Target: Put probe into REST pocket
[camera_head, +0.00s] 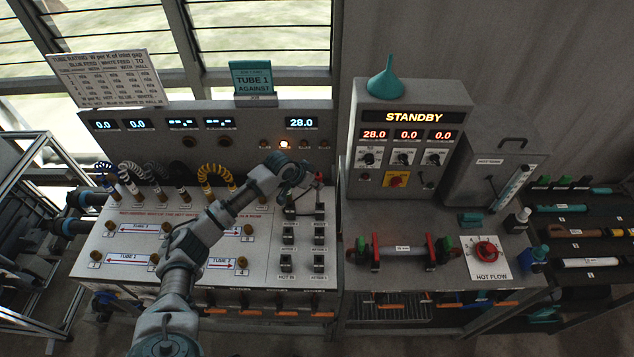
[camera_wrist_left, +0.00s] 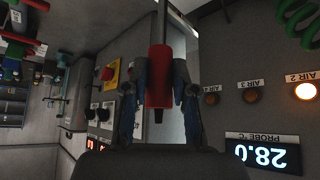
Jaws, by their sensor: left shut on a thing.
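My left gripper (camera_head: 304,182) is above the right end of the white bench panel. In the left wrist view, its fingers (camera_wrist_left: 160,92) are shut on the red handle of the probe (camera_wrist_left: 158,72). A small red part of the probe (camera_head: 319,177) shows beside the gripper in the head view. Black pockets stand in two columns below the gripper, among them an upper right one (camera_head: 319,230) and a lower left one (camera_head: 286,262). Their labels are too small for me to tell which is REST. My right gripper is out of view.
A grey STANDBY console (camera_head: 410,100) with a teal funnel (camera_head: 386,80) stands to the right. A tube with red and green clamps (camera_head: 402,249) lies before it. Coiled hoses (camera_head: 216,172) rise at the panel's back. A tool rack (camera_head: 590,220) is far right.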

